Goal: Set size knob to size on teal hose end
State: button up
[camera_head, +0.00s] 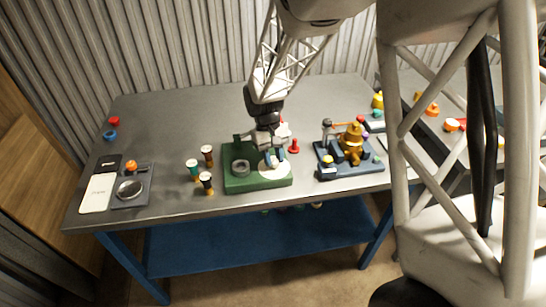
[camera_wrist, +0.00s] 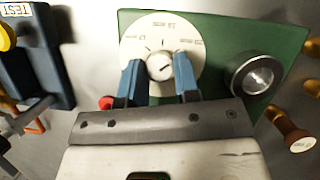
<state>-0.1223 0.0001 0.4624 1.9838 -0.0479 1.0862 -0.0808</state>
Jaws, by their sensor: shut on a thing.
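The size knob (camera_wrist: 160,67) is a small light round knob in the middle of a white dial (camera_wrist: 135,35) with small printed marks, too blurred to read. The dial also shows in the head view (camera_head: 268,167) on a green base (camera_head: 240,184). My gripper (camera_wrist: 159,62) has its two blue fingers on either side of the knob, shut on it. In the head view my gripper (camera_head: 279,156) covers part of the dial. The teal-banded hose end (camera_head: 193,169) stands on the table left of the green base; its size cannot be read.
A brown-banded hose end (camera_head: 207,153) and a dark-banded one (camera_head: 206,181) stand beside the teal one. A grey metal socket (camera_wrist: 256,77) sits on the green base. A blue base with a yellow fitting (camera_head: 352,142) stands right. A red piece (camera_head: 294,146) stands close behind the dial.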

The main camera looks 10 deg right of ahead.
dwell(0.3)
jog(key=o, duration=0.9)
jog(key=v, duration=0.7)
jog(key=shift+w+r, duration=0.2)
jog(key=shift+r, duration=0.15)
jog(key=shift+r, duration=0.1)
